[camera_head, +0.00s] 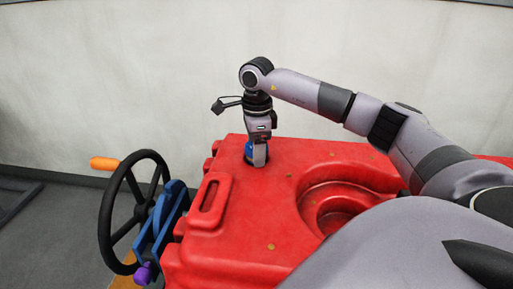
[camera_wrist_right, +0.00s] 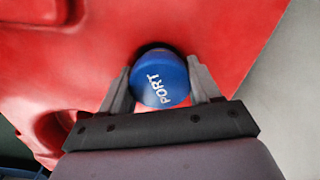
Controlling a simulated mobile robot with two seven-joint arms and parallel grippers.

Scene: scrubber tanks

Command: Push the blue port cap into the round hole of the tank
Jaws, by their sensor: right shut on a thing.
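The blue port cap (camera_wrist_right: 160,78) has "PORT" in white on its top and sits between the fingers of my right gripper (camera_wrist_right: 163,85) in the right wrist view. In the head view my right gripper (camera_head: 257,155) points down over the far left part of the red tank (camera_head: 265,190), shut on the cap (camera_head: 249,150), which is partly covered by a finger. A dark edge of the round hole (camera_wrist_right: 157,46) shows just behind the cap in the right wrist view. The cap covers most of the hole, so its depth in it cannot be told. My left gripper is not in view.
A black handwheel (camera_head: 108,215) with an orange handle (camera_head: 104,163) and a blue bracket (camera_head: 160,225) stands left of the tank. The tank top has a raised handle (camera_head: 209,203) and a round recess (camera_head: 335,200). A pale wall (camera_head: 120,80) rises behind.

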